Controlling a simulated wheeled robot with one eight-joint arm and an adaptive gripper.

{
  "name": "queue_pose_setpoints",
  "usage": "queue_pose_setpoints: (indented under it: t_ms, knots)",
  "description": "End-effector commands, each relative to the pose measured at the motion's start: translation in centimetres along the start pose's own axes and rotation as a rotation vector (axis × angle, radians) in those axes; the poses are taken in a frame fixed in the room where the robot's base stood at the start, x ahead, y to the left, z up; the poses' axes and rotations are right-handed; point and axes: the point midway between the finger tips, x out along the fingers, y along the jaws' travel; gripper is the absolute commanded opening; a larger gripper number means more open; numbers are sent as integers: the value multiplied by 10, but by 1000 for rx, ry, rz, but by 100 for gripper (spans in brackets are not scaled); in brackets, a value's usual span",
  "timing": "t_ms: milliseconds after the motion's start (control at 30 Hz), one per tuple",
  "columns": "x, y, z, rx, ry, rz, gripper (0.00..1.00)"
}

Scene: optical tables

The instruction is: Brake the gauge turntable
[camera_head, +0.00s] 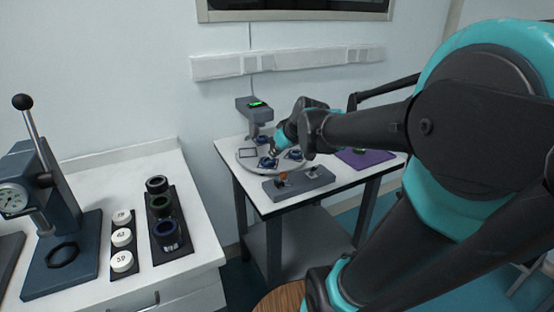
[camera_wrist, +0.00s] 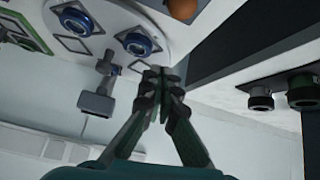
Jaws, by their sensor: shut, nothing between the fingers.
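The gauge turntable (camera_head: 242,161) is a pale round disc on the small table. It carries blue-ringed parts (camera_head: 267,163) and dark square outlines, and the white disc (camera_wrist: 108,22) shows at the top of the wrist view. A grey gauge head (camera_head: 253,108) with a green display stands behind it and also shows in the wrist view (camera_wrist: 97,101). A grey control box (camera_head: 268,186) with an orange knob (camera_head: 283,178) and a small lever (camera_head: 312,171) sits at the front edge. My gripper (camera_wrist: 163,74) is shut and empty; it (camera_head: 273,151) appears over the disc. Its height above it is unclear.
The left bench (camera_head: 205,245) holds a lever press (camera_head: 67,250), white numbered weights (camera_head: 122,238) and a black tray with dark rings (camera_head: 163,205). A purple mat (camera_head: 378,159) lies on the small table's right, partly behind my arm. A gap separates bench and table.

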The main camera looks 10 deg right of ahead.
Motion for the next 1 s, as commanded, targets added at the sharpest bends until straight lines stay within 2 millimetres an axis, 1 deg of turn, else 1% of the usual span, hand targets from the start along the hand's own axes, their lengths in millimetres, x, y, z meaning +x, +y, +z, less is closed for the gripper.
queue_pose_setpoints:
  t_ms: [33, 100, 133, 367, 700, 833, 1000]
  knots:
    - [1, 2, -9, -1, 0, 0, 0]
    - [2, 5, -20, -1, 0, 0, 0]
    - [0, 5, -21, 1, 0, 1, 0]
    - [-25, 3, -10, 3, 1, 2, 0]
    - [-70, 0, 6, 3, 0, 2, 0]
    - [-83, 0, 10, 2, 0, 2, 0]
    - [-92, -1, 13, 3, 1, 2, 0]
